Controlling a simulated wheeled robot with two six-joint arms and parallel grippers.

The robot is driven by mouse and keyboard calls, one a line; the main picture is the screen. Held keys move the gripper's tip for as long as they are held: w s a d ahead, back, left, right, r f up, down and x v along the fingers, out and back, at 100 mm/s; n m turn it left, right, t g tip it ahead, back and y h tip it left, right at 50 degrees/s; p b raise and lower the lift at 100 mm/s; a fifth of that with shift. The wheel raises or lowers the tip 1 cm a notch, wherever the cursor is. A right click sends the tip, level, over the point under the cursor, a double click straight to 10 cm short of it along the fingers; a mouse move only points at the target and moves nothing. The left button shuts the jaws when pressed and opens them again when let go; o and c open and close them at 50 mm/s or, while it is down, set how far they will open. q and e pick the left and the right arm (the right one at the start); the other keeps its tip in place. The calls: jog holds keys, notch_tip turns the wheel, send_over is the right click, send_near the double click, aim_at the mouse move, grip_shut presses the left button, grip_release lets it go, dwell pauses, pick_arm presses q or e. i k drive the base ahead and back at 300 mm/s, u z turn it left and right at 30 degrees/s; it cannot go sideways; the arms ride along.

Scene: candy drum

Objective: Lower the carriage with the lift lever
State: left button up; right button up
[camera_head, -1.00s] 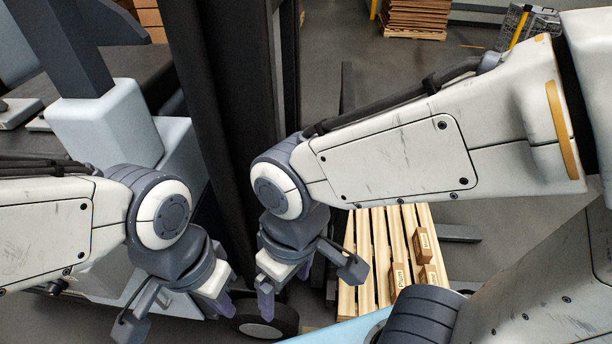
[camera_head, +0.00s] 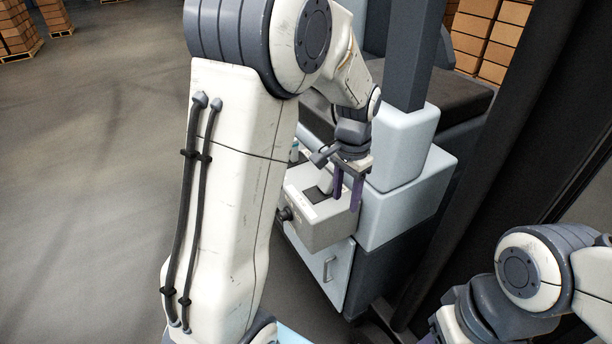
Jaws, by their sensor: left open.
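A grey control box (camera_head: 318,222) juts out from the light-blue body of a forklift-like truck, near the middle of the view. A small lever-like part (camera_head: 325,184) stands on its top, partly hidden by my left gripper. My left gripper (camera_head: 347,193) points down at the box with its purple fingers apart. I cannot tell whether the lever is between or beside the fingers. My right arm shows at the lower right, but its fingertips are cut off by the bottom edge. The carriage is not in view.
A dark mast (camera_head: 510,150) stands on the right. A light-blue housing (camera_head: 408,205) and a dark seat (camera_head: 468,103) lie behind the box. Stacked cartons (camera_head: 490,35) are at the back. The grey floor (camera_head: 90,180) on the left is clear.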

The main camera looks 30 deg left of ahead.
aim_at(326, 181)
jog(key=u, duration=2)
jog(key=i, duration=0.8)
jog(key=z, duration=2.3)
